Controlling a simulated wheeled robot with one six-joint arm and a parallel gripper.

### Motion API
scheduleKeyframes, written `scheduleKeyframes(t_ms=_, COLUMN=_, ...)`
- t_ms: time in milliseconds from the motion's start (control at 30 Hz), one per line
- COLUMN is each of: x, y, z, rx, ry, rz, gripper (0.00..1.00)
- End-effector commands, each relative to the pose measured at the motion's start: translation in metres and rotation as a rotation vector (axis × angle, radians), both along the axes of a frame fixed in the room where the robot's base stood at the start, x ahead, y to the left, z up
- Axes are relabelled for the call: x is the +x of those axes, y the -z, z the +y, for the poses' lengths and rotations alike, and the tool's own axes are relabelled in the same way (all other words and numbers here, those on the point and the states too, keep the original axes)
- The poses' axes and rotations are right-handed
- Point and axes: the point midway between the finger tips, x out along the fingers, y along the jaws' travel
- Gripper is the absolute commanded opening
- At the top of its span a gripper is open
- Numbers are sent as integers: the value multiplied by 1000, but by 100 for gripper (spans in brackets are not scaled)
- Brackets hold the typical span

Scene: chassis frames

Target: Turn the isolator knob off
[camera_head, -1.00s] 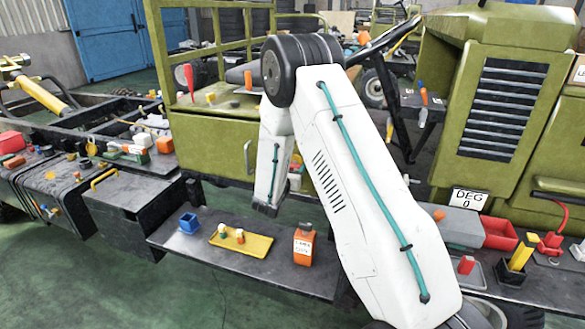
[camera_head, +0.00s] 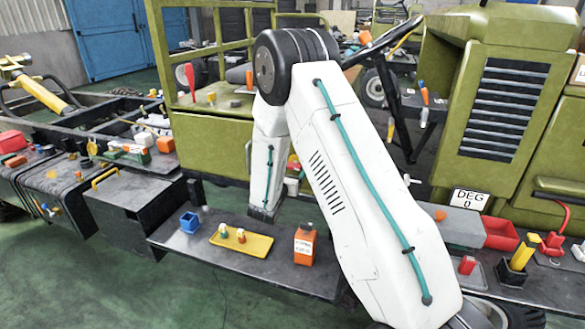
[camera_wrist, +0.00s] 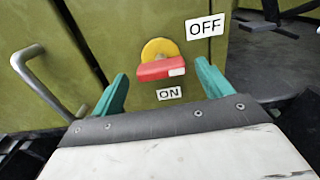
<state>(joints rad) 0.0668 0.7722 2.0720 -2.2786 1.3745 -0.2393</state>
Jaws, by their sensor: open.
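The isolator knob (camera_wrist: 162,68) is in the wrist view, a red bar handle on a round yellow base (camera_wrist: 160,47) on a green panel. The red bar lies roughly level, with a white mark at its right end. An OFF label (camera_wrist: 205,26) is at the upper right of the knob and an ON label (camera_wrist: 169,93) is just below it. My gripper (camera_wrist: 160,80) is open, its two teal fingers on either side of the knob and apart from it.
A metal handle (camera_wrist: 38,80) stands out from the panel at the left in the wrist view. In the head view, a dark step (camera_head: 215,260) holds a blue box (camera_head: 189,222), a yellow tray (camera_head: 258,247) and an orange bottle (camera_head: 304,245).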

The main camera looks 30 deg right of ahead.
Motion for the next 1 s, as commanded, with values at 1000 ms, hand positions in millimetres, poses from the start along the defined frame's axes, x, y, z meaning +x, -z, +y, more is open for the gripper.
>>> scheduleKeyframes(t_ms=1000, x=-39, y=6, z=29, rx=40, ry=62, rz=-7, gripper=78)
